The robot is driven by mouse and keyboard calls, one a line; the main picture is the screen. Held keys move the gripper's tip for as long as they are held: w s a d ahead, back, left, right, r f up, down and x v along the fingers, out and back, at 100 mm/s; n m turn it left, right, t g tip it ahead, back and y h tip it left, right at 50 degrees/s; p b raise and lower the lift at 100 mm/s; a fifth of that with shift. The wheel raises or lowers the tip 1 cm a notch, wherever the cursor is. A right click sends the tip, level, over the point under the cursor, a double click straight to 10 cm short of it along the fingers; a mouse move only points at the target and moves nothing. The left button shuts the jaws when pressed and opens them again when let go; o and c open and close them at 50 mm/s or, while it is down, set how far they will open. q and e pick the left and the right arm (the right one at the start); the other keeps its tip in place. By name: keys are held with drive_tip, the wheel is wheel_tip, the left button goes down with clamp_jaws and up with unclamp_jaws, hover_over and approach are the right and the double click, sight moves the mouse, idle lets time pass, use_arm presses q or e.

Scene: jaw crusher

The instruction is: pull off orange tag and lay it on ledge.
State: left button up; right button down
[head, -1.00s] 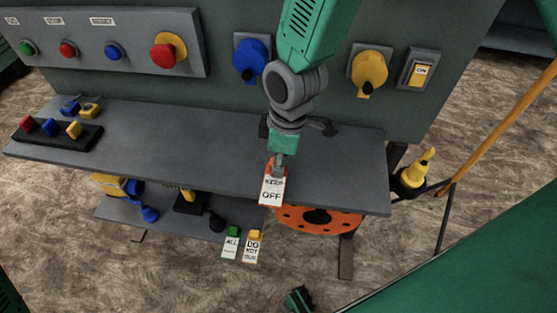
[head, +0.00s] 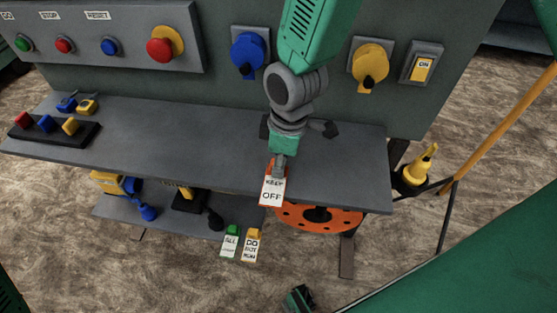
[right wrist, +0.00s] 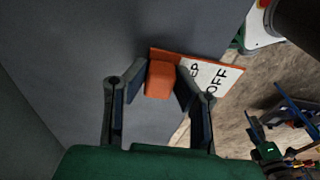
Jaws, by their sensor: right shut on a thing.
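The orange tag (head: 271,189) has a white face reading "KEEP OFF" and an orange border. In the head view it is at the front edge of the grey ledge (head: 190,150), its face toward me. My right gripper (head: 278,165) is shut on the tag's upper end. In the right wrist view the fingers close on an orange block (right wrist: 160,79) of the tag, and the lettered face (right wrist: 210,76) extends to the right past the ledge edge. Whether the tag touches the ledge is hard to tell.
Green (head: 231,243) and yellow (head: 252,245) tags hang from the lower shelf. An orange wheel (head: 345,219) is under the ledge. A black tray (head: 30,136) with coloured pieces sits at the ledge's left. The ledge's middle is clear. A control panel (head: 130,38) stands behind.

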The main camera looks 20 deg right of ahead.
drive_tip(key=c, duration=1.2)
unclamp_jaws()
drive_tip(key=shift+f, duration=0.1)
drive_tip(key=r, duration=0.4)
drive_tip(key=d+r, duration=0.1)
drive_tip(key=r, duration=0.7)
drive_tip(key=shift+s+d, duration=0.15)
drive_tip(key=shift+s, duration=0.05)
drive_tip(key=shift+f, duration=0.1)
